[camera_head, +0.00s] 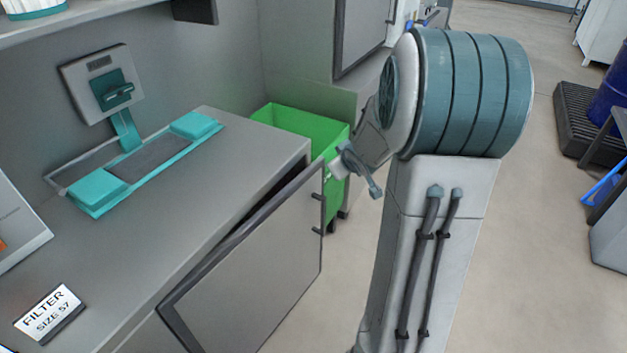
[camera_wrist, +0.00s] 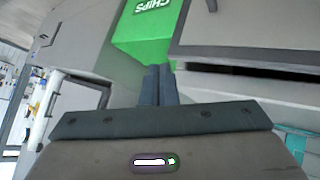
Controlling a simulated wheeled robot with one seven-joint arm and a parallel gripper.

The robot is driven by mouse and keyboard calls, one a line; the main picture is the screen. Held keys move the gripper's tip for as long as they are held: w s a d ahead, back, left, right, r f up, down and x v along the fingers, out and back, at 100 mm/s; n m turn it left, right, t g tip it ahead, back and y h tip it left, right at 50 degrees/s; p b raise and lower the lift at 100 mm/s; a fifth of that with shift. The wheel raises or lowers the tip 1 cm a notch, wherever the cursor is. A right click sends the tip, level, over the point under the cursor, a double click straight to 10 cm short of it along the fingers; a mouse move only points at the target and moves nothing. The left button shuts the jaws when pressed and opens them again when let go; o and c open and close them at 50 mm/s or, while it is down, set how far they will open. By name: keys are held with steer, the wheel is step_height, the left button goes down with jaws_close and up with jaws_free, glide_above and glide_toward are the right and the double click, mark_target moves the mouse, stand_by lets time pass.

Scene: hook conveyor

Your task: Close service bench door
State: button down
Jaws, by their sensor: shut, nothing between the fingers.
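The service bench door (camera_head: 255,270) is a grey panel with a dark frame and stands ajar. A dark gap shows between its top edge and the bench (camera_head: 235,165). A dark handle (camera_head: 318,213) is near its right edge. In the wrist view the door (camera_wrist: 250,28) fills the upper right, with the dark gap along its edge. My gripper (camera_wrist: 158,72) is shut and empty, its dark fingers beside the door's edge. I cannot tell whether they touch it. In the head view my gripper is at the door's far right corner, its fingertips not clear.
A green bin (camera_head: 300,128) stands just beyond the bench's right end, close to my gripper; it also shows in the wrist view (camera_wrist: 145,35). A teal fixture (camera_head: 130,165) and a filter label (camera_head: 48,312) are on the bench. Open floor (camera_head: 540,230) lies to the right.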

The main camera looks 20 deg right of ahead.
steer(key=w+d+f+n+t+y+b, duration=0.1)
steer(key=d+f, duration=0.1)
steer(key=f, duration=0.1)
steer(key=w+d+f+t+y, duration=0.1)
steer(key=w+d+f, duration=0.1)
steer(key=f, duration=0.1)
steer(key=n+t+y+b, duration=0.3)
steer(key=t+y+b, duration=0.1)
steer(key=y, duration=0.6)
glide_toward(318, 184)
steer(key=b+x, duration=0.1)
steer(key=x, duration=0.5)
steer(key=shift+w+a+r, duration=0.15)
steer(key=shift+w+a, duration=0.1)
steer(key=shift+w, duration=0.05)
